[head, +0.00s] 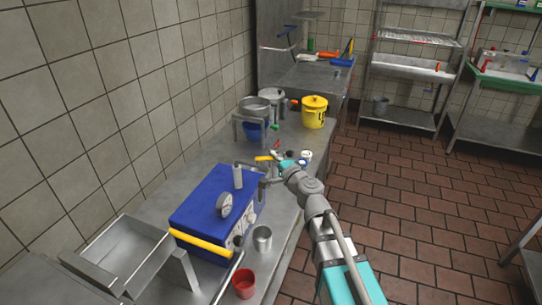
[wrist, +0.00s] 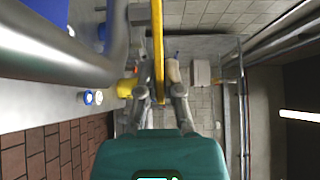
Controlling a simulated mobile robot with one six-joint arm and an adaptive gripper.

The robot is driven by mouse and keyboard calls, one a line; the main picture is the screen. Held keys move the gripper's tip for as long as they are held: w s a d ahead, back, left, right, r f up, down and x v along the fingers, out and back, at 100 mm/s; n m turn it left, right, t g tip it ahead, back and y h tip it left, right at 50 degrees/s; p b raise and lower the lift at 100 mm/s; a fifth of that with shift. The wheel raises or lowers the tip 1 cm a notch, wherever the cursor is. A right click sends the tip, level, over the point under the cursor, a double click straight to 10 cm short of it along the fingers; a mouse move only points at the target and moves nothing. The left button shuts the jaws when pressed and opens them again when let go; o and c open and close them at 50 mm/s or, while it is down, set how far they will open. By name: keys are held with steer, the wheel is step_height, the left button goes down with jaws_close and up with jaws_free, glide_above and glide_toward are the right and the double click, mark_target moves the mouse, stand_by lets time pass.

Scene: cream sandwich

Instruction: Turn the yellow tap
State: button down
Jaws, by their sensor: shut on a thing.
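The yellow tap (head: 263,158) is a small yellow lever beside the blue machine, at the tip of my gripper (head: 277,164). In the wrist view it is a long, thin yellow bar (wrist: 157,45) running down from the top edge between my two fingers. My gripper (wrist: 159,90) is shut on this bar, with a finger on each side. The fingers hide part of the lever, and its pivot is not clear in either view.
A metal cup (head: 262,238) and a red cup (head: 243,283) stand in front of the machine. A yellow bucket (head: 314,112) and a steel pot (head: 256,107) stand farther back. A thick grey pipe (wrist: 60,55) passes close left of my gripper. The tiled floor at right is clear.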

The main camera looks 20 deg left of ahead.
steer(key=shift+s+d+m+t+h, duration=0.1)
steer(key=shift+s+m+t+h, duration=0.2)
steer(key=shift+m+t+h, duration=0.45)
steer(key=shift+s+m+t+h, duration=0.3)
steer(key=shift+m+t+h, duration=0.25)
steer(key=shift+h, duration=0.35)
steer(key=shift+s+d+m+t+h, duration=0.1)
steer(key=shift+s+m+t+h, duration=0.2)
steer(key=shift+m+t+h, duration=0.45)
steer(key=shift+h, duration=0.4)
steer(key=c, duration=0.8)
jaws_free()
steer(key=shift+s, duration=0.1)
